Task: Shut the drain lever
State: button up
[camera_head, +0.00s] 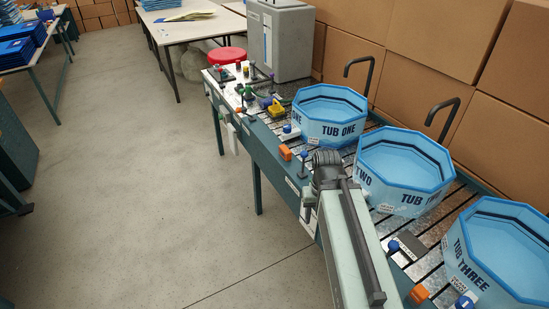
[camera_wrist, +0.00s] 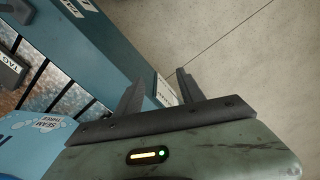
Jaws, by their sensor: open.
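Three blue eight-sided tubs stand on the slatted bench: TUB ONE (camera_head: 335,130), TUB TWO (camera_head: 375,190) and TUB THREE (camera_head: 478,262). Orange blocks (camera_head: 285,152) (camera_head: 418,293) and blue-topped knobs (camera_head: 290,131) (camera_head: 393,246) sit along the bench's front edge. I cannot tell which part is the drain lever or how it is set. In the wrist view my gripper (camera_wrist: 164,76) is open and empty, with its fingers apart over the bench's front face and the floor. In the head view its fingers are hidden or too small to make out.
In the wrist view a SEAM THREE label (camera_wrist: 47,123) and a dark block marked TAG (camera_wrist: 10,68) are at the left. Black taps (camera_head: 360,68) and cardboard boxes (camera_head: 430,85) line the back. A grey cabinet (camera_head: 280,40) stands at the far end. The floor (camera_head: 150,180) is clear.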

aim_at(238, 110)
jog(key=k, duration=0.65)
jog(key=u, duration=0.7)
jog(key=i, duration=1.2)
jog(key=u, duration=1.15)
jog(key=i, duration=2.2)
jog(key=z, duration=0.4)
jog(key=i, duration=0.85)
jog(key=z, duration=0.65)
jog(key=k, duration=0.7)
jog(key=z, duration=0.15)
jog(key=i, duration=0.7)
jog(key=u, duration=0.05)
